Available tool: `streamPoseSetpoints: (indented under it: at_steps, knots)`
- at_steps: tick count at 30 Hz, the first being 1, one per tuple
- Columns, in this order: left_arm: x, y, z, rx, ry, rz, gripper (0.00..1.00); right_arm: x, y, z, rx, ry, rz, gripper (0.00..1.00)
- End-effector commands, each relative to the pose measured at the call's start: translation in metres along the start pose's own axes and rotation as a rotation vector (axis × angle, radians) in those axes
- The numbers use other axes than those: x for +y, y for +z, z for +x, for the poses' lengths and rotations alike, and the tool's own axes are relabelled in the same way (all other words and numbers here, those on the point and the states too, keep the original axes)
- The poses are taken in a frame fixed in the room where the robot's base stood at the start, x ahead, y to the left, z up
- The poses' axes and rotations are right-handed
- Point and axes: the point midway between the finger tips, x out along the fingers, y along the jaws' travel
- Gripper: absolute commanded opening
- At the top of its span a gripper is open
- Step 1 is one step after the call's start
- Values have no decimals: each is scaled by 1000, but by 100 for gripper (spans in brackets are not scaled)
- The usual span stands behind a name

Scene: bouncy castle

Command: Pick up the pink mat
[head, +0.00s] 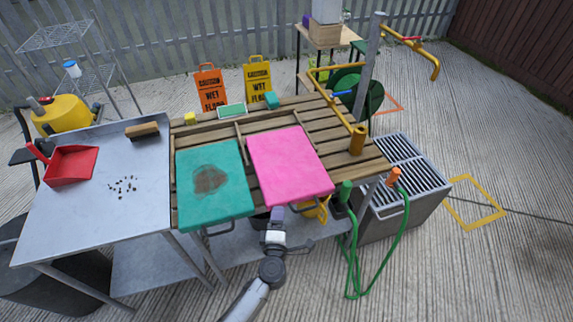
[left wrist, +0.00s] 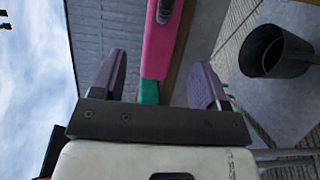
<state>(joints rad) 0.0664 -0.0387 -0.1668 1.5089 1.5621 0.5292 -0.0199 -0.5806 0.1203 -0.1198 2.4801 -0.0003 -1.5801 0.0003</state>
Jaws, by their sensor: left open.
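The pink mat (head: 289,164) lies flat on the slatted wooden table, right beside a teal mat (head: 190,172) with a brown stain. My left gripper (head: 276,212) is at the front edge of the pink mat, below it in the picture. Nothing is seen held between the fingers. The exact gap to the mat is hard to tell. My right gripper is not in view.
A metal table (head: 100,195) at left holds a red dustpan (head: 72,165), a brush (head: 142,130) and dark crumbs. Small sponges and two wet-floor signs are at the back. A green hose (head: 352,255) and a grated sink (head: 400,190) are at right. A dark bucket (left wrist: 275,52) shows in the wrist view.

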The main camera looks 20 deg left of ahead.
Motion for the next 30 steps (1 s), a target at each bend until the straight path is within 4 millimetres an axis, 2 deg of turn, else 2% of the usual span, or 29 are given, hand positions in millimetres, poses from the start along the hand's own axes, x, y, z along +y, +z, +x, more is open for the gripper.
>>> streamPoseSetpoints:
  at_steps: [13, 24, 30]
  knots:
    - [0, -2, 47, 0, 2, 2, 68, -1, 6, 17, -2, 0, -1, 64]
    - [1, -2, 53, 0, 1, 1, 68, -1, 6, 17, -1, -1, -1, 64]
    - [1, -2, 53, 0, 1, 1, 49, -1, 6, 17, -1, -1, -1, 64]
